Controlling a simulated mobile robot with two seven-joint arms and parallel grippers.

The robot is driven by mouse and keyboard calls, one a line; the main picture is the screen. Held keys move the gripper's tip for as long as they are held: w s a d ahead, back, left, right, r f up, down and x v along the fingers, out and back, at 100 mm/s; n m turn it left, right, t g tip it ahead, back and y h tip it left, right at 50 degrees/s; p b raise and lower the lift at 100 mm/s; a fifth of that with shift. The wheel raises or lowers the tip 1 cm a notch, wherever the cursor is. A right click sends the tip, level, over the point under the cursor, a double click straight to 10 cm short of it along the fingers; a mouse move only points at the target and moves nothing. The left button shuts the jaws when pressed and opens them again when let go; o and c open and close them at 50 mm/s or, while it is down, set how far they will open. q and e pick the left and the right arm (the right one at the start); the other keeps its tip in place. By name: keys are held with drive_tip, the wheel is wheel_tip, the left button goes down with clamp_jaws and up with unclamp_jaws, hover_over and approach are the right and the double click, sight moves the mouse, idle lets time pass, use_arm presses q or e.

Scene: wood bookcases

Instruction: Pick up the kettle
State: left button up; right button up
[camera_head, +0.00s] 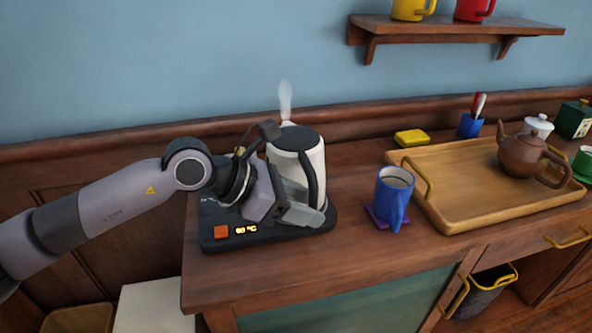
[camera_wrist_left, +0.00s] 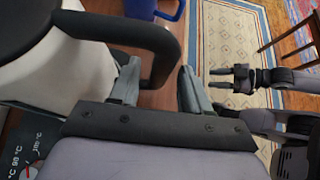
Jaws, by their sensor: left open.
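The kettle (camera_head: 284,158) is white with a black lid and black handle (camera_head: 309,172). It stands upright on a dark base (camera_head: 215,218) with an orange square and a lit "90 °C" display. Steam rises behind its lid. My left gripper (camera_head: 306,203) is open in front of the kettle's lower body. In the left wrist view the black handle (camera_wrist_left: 166,45) passes between the spread fingers of my left gripper (camera_wrist_left: 157,88), and the kettle's white body (camera_wrist_left: 70,68) is at left. My right gripper (camera_wrist_left: 232,79) shows small there, away from the kettle; its opening is unclear.
A blue mug (camera_head: 391,196) on a purple coaster stands right of the kettle. A wooden tray (camera_head: 465,210) holds a brown teapot (camera_head: 522,157). A yellow block (camera_head: 411,137) and blue cup (camera_head: 470,125) are behind. A shelf (camera_head: 450,27) with mugs hangs above.

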use_arm(q)
drive_tip(key=shift+x, duration=1)
drive_tip(key=shift+c, duration=0.3)
clamp_jaws()
drive_tip(key=shift+r, duration=0.1)
drive_tip(key=shift+r, duration=0.2)
